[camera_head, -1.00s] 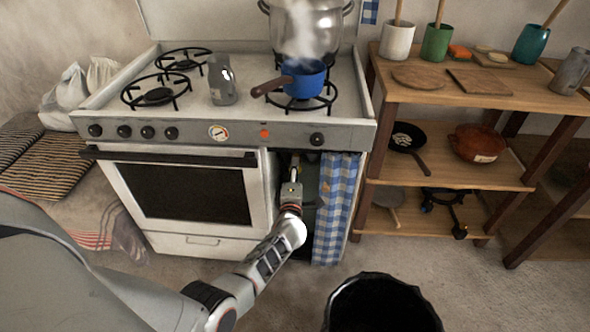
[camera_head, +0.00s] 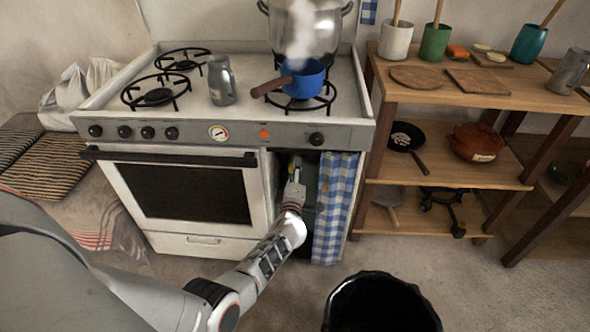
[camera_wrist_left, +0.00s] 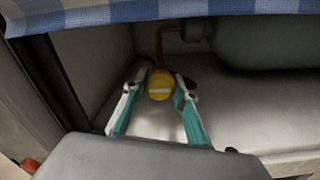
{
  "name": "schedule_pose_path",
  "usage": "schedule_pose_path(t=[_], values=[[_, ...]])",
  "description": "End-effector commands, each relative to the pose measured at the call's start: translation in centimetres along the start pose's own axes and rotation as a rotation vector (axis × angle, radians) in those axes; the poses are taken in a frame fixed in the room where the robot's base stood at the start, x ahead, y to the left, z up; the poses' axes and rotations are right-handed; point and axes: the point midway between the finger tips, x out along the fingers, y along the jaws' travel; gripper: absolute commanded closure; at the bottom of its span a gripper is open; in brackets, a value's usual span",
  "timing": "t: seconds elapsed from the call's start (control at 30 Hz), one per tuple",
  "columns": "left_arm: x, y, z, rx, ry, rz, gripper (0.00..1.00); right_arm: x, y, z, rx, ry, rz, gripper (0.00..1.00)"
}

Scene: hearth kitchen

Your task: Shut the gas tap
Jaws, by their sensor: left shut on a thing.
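The gas tap is a round yellow knob (camera_wrist_left: 159,84) with a pale bar lying crosswise in the wrist view, on a thin pipe inside the open compartment beside the oven. My left gripper (camera_wrist_left: 158,92) is shut on it, one finger at each side. In the head view my left gripper (camera_head: 296,164) reaches into this compartment, left of the checked curtain; its fingertips and the tap are hard to make out there. A grey-green gas cylinder (camera_wrist_left: 255,42) lies behind and right of the tap in the wrist view. My right gripper is not in view.
The blue checked curtain (camera_head: 334,205) hangs right of my arm. The white stove (camera_head: 205,240) stands left, with a steaming blue pot (camera_head: 305,80) on top. A black bin (camera_head: 380,280) stands on the floor in front. Wooden shelves (camera_head: 450,165) stand at right.

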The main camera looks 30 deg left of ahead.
Motion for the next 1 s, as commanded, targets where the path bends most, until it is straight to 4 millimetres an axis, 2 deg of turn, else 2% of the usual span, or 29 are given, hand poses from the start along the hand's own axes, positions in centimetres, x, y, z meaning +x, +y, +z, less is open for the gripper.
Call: schedule_pose_path(t=[0.1, 0.13, 0.17, 0.2, 0.5, 0.67, 1.0], values=[[0.0, -0.1, 0.0, 0.002, 0.000, 0.000, 0.94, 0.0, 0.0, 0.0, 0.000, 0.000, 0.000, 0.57], [0.0, -0.1, 0.0, 0.002, 0.000, 0.000, 0.65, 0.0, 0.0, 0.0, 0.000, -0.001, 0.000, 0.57], [0.0, 0.0, 0.0, 0.002, 0.000, 0.000, 0.57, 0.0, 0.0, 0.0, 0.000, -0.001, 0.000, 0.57], [0.0, 0.0, 0.0, 0.002, 0.000, 0.000, 0.55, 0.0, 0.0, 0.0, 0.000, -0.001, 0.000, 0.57], [0.0, 0.0, 0.0, 0.000, 0.000, 0.000, 0.55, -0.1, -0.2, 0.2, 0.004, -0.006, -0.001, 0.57], [-0.7, -0.1, 0.0, -0.001, 0.000, 0.000, 0.55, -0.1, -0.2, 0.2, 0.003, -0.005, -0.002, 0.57], [-4.9, -0.2, 0.0, -0.001, 0.000, -0.003, 0.55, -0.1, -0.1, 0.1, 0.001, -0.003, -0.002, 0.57]])
